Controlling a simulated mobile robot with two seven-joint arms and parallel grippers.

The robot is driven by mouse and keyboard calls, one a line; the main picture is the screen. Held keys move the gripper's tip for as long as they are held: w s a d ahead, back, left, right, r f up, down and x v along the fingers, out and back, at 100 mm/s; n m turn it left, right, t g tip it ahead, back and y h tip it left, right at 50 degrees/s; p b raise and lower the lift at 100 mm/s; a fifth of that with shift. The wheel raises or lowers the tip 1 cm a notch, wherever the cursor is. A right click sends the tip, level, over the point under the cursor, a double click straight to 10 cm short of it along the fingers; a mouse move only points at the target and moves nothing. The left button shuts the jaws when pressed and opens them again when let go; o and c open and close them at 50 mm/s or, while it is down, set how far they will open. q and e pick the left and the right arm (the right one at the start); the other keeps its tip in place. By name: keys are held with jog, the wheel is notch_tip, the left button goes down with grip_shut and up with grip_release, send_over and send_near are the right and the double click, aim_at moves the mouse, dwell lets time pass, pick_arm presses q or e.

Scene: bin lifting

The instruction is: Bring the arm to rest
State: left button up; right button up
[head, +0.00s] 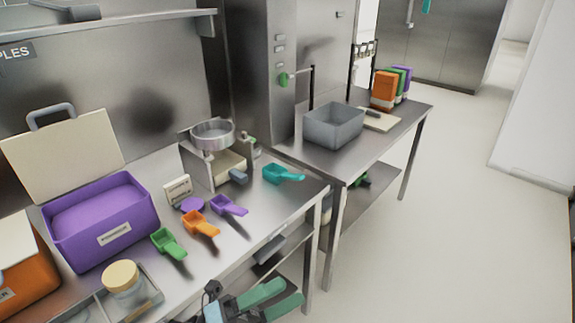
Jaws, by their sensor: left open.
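My left gripper (288,295) shows at the bottom edge of the head view, with green finger pads and a dark body. Its fingers are apart and I see nothing between them. It is in front of the near steel table (215,258), close to the table's front edge in the picture. The rest of the arm is mostly cut off by the frame. My right gripper is not in view.
The near table holds a purple bin (100,225) with its lid up, an orange bin (25,260), a jar (124,285) and several coloured scoops. A grey tub (333,126) stands on the far table. The floor (440,230) at right is clear.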

pick_arm(q)
jog(key=s+a+f+n+t+y, duration=0.1)
jog(key=a+f+n+t+y, duration=0.4)
jog(key=f+n+y, duration=0.55)
jog(key=s+a+f+n+t+y, duration=0.2)
jog(key=a+f+n+t+y, duration=0.4)
jog(key=n, duration=0.8)
jog(key=s+a+f+n+g+y, duration=0.1)
jog(key=s+a+f+n+g, duration=0.3)
jog(key=s+f, duration=0.3)
jog(key=s+a+f+n+g+y+p, duration=0.1)
jog(key=s+a+f+n+g+y, duration=0.1)
jog(key=s+a+f+n+g, duration=0.2)
jog(key=s+f+g, duration=0.1)
jog(key=s+f, duration=0.2)
jog(key=s, duration=0.2)
jog(key=shift+f, duration=0.3)
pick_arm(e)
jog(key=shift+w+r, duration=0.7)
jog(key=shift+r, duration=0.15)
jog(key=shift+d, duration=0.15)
pick_arm(q)
jog(key=shift+s, duration=0.1)
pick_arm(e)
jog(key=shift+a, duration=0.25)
